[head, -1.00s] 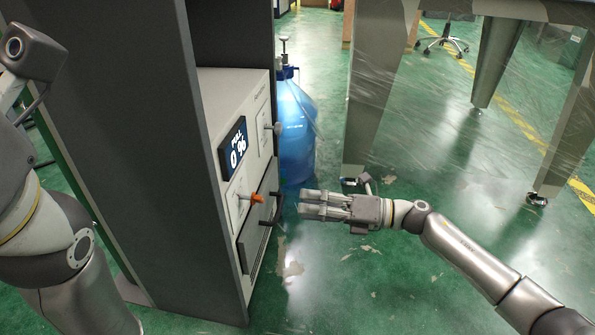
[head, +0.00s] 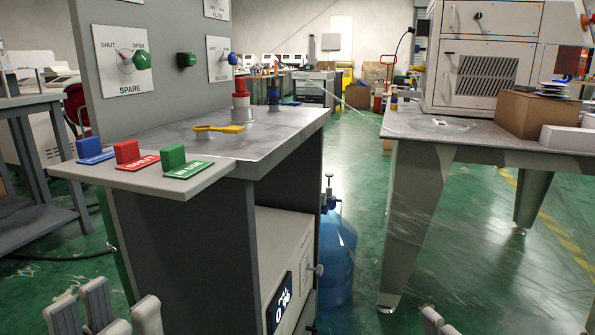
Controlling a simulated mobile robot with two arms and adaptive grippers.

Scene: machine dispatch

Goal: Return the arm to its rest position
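My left gripper (head: 106,308) shows at the bottom left edge of the head view, fingers pointing up. Its fingers stand apart with nothing seen between them; its palm and arm are cut off by the frame. Only the fingertips of my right gripper (head: 438,322) show at the bottom edge, right of the middle. Whether they are open cannot be told. Both grippers appear clear of the grey workstation (head: 190,245) and of the machine (head: 300,248) with the percent display low inside it.
A shelf (head: 150,180) with blue, red and green blocks juts out on the left. A yellow-handled tool (head: 219,128) lies on the worktop. A blue bottle (head: 336,262) stands beside the workstation. A table (head: 420,135) with a box stands right. Green floor lies between.

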